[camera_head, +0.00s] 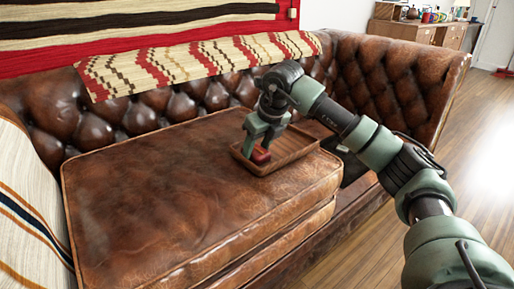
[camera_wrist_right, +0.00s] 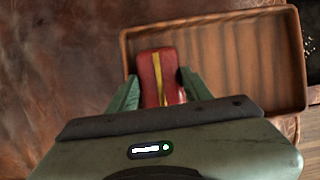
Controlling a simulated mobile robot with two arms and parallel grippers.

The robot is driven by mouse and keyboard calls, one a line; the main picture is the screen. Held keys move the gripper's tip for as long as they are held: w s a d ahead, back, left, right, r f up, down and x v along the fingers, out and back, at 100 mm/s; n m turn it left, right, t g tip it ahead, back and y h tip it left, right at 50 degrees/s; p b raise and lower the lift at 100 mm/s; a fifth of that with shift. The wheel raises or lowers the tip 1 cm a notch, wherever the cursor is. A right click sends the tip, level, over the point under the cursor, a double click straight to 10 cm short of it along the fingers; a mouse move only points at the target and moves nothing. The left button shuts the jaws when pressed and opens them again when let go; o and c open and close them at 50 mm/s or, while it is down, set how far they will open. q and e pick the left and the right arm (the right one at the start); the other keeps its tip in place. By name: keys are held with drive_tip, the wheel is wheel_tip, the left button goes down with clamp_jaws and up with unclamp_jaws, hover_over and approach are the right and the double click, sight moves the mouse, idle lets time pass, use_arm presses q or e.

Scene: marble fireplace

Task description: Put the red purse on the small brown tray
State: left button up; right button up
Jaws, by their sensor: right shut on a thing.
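The red purse (camera_head: 261,155) is between the fingers of my right gripper (camera_head: 257,146) in the head view. In the right wrist view the purse (camera_wrist_right: 160,76) is red with a yellow stripe, and the gripper (camera_wrist_right: 160,88) is shut on it. The small brown tray (camera_head: 290,152) lies on the leather sofa cushion, and the purse is over its left part. In the wrist view the tray (camera_wrist_right: 245,60) extends to the right of the purse. I cannot tell whether the purse touches the tray floor. My left gripper is not in view.
The brown leather cushion (camera_head: 150,200) has free room left of the tray. The tufted sofa back (camera_head: 130,110) stands behind, with a patterned woven cloth (camera_head: 190,62) over it. A striped pillow (camera_head: 25,210) is at the left. A cabinet (camera_head: 425,32) stands at the far right.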

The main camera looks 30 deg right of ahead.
drive_tip(key=o, duration=1.4)
drive_tip(key=shift+f, duration=0.1)
